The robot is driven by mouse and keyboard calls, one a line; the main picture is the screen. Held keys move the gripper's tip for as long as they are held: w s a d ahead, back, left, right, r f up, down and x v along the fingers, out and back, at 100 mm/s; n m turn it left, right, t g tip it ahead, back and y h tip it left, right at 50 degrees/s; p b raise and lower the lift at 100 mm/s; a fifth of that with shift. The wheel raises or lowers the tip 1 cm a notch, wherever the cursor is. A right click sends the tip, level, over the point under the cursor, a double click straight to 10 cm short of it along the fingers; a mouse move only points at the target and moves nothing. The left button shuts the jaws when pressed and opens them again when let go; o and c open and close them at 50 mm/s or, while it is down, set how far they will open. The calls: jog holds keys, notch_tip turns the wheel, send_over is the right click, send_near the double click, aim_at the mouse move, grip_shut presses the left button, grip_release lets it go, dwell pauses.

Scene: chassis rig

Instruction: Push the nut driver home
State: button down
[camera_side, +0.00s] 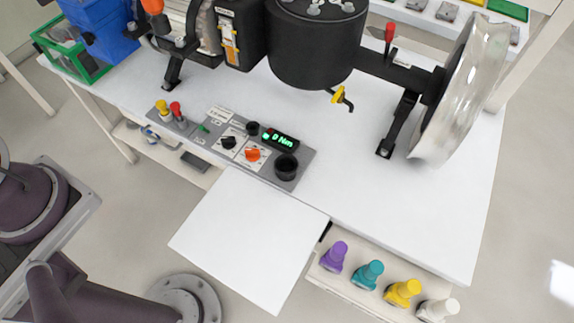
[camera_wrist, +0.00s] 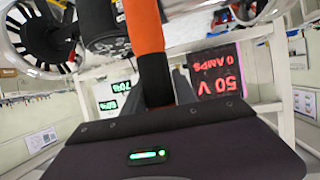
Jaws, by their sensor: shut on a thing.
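The nut driver, as I take it, is the tool with an orange (camera_wrist: 143,27) and black handle in the wrist view. It rises from my gripper (camera_wrist: 160,98) toward the top of the picture. My gripper is shut on the black lower part of this handle. Its dark palm with a green light fills the bottom of the wrist view. The handle hides what lies behind it, and I cannot make out the tool's tip or how far it is seated. An orange part (camera_side: 152,6) shows at the top left of the side view; I cannot tell whether it is the same tool.
The chassis rig (camera_side: 310,55) stands on the white table (camera_side: 420,220), with a large pale dish (camera_side: 462,90) at right. A control panel (camera_side: 225,140) lies in front, above a pulled-out white board (camera_side: 248,235). Several coloured bottles (camera_side: 369,275) stand on a lower shelf. A red-lit display (camera_wrist: 216,70) stands behind.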

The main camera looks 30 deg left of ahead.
dwell(0.3)
jog(key=d+f+m+g+h, duration=0.2)
jog(key=d+f+m+h, duration=0.2)
jog(key=d+f, duration=0.6)
jog(key=s+d+f+m+g+h, duration=0.1)
jog(key=d+f+m+g+h, duration=0.2)
jog(key=d+f, duration=0.7)
jog(key=d+m+h, duration=0.1)
jog(key=d+m, duration=0.1)
jog(key=d, duration=0.6)
jog(key=shift+d+f+g+h, duration=0.15)
jog(key=shift+f+g+h, duration=0.15)
jog(key=shift+f, duration=4.55)
jog(key=c, duration=0.9)
grip_release()
